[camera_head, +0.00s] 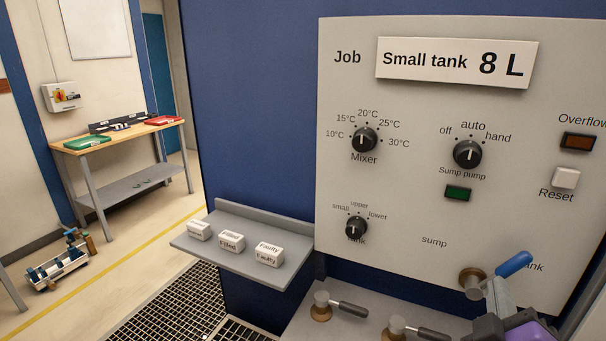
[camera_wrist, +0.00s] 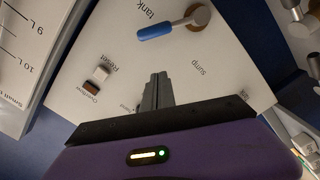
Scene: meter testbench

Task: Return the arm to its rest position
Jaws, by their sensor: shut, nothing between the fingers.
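My gripper (camera_wrist: 157,90) shows in the wrist view with its two grey fingers together and nothing between them. It is in front of the grey control panel (camera_wrist: 110,38). Part of my gripper and arm, purple and grey, shows at the lower right of the head view, close to the blue-handled lever (camera_head: 513,264). That lever also shows in the wrist view (camera_wrist: 158,31), above the fingertips and apart from them in the picture. The rest of my arm is out of view.
The panel carries a mixer knob (camera_head: 365,139), a sump pump knob (camera_head: 467,153) and a white reset button (camera_head: 565,178). Black-handled valves (camera_head: 321,307) stand below it. A grey shelf (camera_head: 190,246) holds small labelled blocks (camera_head: 231,240). A workbench (camera_head: 140,133) stands far left.

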